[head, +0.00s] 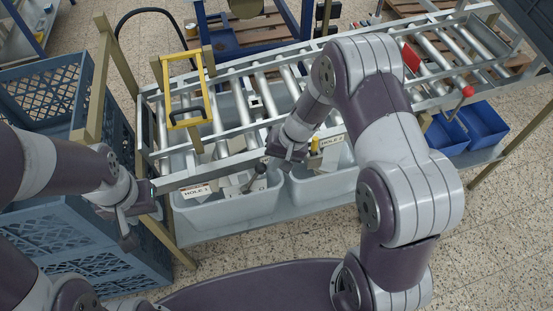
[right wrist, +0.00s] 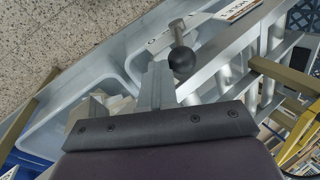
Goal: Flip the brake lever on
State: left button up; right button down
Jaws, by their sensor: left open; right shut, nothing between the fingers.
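A lever with a black ball knob (head: 261,169) stands at the front rail of the roller conveyor, right of the HOLE 1 label (head: 196,191). In the right wrist view its black ball (right wrist: 182,60) sits on a metal rod, just beyond my fingertips. My right gripper (head: 276,159) is shut and empty close beside the knob; I cannot tell whether they touch. My left gripper (head: 128,226) is open and empty, low at the left, away from the lever. Another lever with a red ball knob (head: 467,91) is at the conveyor's right end.
Grey bins (head: 228,208) sit under the front rail, and blue bins (head: 486,122) stand further right. A yellow frame (head: 170,92) stands on the rollers. Blue crates (head: 60,230) are stacked at left, near my left arm. The floor in front is clear.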

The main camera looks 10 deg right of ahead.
aim_at(259, 167)
jog(key=a+r+h+p, duration=0.1)
jog(key=p, duration=0.2)
jog(key=a+r+h+p, duration=0.1)
jog(key=a+p, duration=0.1)
jog(key=p, duration=0.1)
jog(key=shift+s+a+r, duration=0.1)
jog(key=shift+a+r, duration=0.2)
jog(key=shift+r, duration=0.05)
jog(key=a+p, duration=0.1)
jog(key=a, duration=0.8)
jog(key=shift+s+a+f, duration=0.3)
jog(key=shift+a+f, duration=0.05)
jog(key=shift+f, duration=0.1)
